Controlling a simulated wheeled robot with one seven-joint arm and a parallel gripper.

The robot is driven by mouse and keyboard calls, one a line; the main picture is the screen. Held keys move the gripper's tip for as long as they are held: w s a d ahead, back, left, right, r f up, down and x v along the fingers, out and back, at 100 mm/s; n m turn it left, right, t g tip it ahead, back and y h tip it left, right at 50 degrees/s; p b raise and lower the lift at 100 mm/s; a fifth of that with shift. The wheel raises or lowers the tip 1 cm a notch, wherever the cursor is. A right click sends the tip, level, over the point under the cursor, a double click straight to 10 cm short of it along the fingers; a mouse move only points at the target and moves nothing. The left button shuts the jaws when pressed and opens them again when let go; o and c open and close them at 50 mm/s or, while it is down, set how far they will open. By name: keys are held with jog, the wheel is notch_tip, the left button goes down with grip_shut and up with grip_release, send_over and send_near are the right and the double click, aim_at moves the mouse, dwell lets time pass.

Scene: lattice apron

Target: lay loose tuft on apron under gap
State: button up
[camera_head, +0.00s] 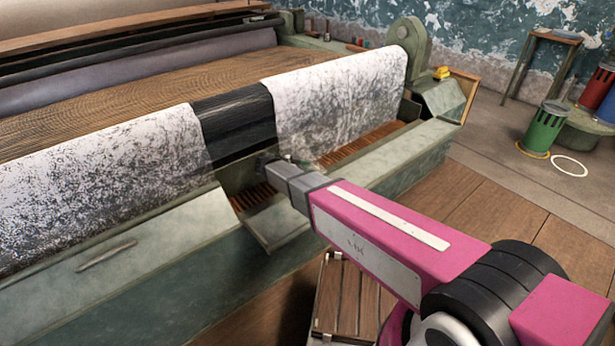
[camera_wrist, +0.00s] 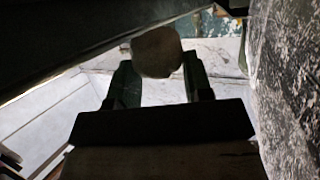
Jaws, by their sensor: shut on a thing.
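My gripper (camera_head: 268,160) reaches in at the machine's front, just below the dark gap (camera_head: 237,122) between two hanging sheets of white fleece. In the wrist view my gripper (camera_wrist: 160,68) is shut on a rounded, pale brownish tuft (camera_wrist: 157,50), held between the two finger ends. In the head view the tuft cannot be made out. Reddish-brown slats, seemingly the apron (camera_head: 243,200), show low in the machine under the gap, partly hidden by my arm. I cannot tell whether the tuft touches them.
The left fleece (camera_head: 110,185) and right fleece (camera_head: 335,100) hang close on either side. A green tilted panel (camera_head: 275,228) stands in front of the slats. A slatted wooden platform (camera_head: 348,295) lies below my arm. A green bin (camera_head: 543,128) stands far right, away from the machine.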

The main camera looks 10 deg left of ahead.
notch_tip(320, 180, down, 3)
jog(key=shift+f, duration=0.1)
jog(key=o, duration=0.9)
jog(key=shift+s+f, duration=0.1)
